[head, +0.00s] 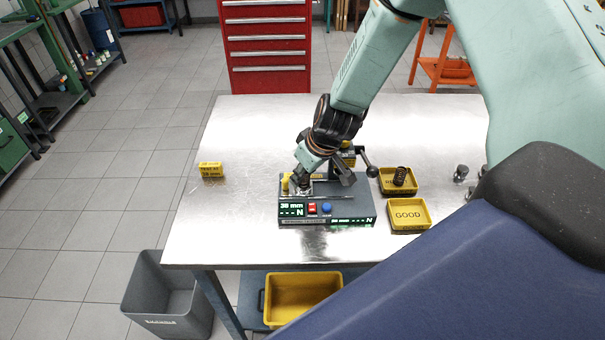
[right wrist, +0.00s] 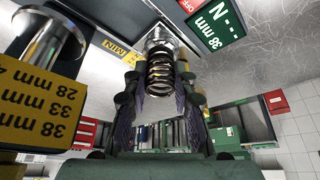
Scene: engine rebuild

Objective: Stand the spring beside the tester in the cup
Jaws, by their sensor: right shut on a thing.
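The tester (head: 345,209) is a dark grey box on the metal table, with a display reading 38 mm, a red button and a blue button. My right gripper (head: 301,181) is low over its left rear part. In the right wrist view my right gripper (right wrist: 160,100) is shut on a dark coil spring (right wrist: 160,76). The far end of the spring is at a shiny round metal piece (right wrist: 160,42), perhaps the cup; I cannot tell whether the spring sits in it. In the head view my gripper hides the spring. My left gripper is out of view.
Another dark spring (head: 400,176) stands in a yellow tray (head: 386,188) right of the tester. An empty GOOD tray (head: 408,226) is in front of it. A lever (head: 370,172) sticks out behind the tester. A yellow sign (head: 210,170) stands at left; the table between is bare.

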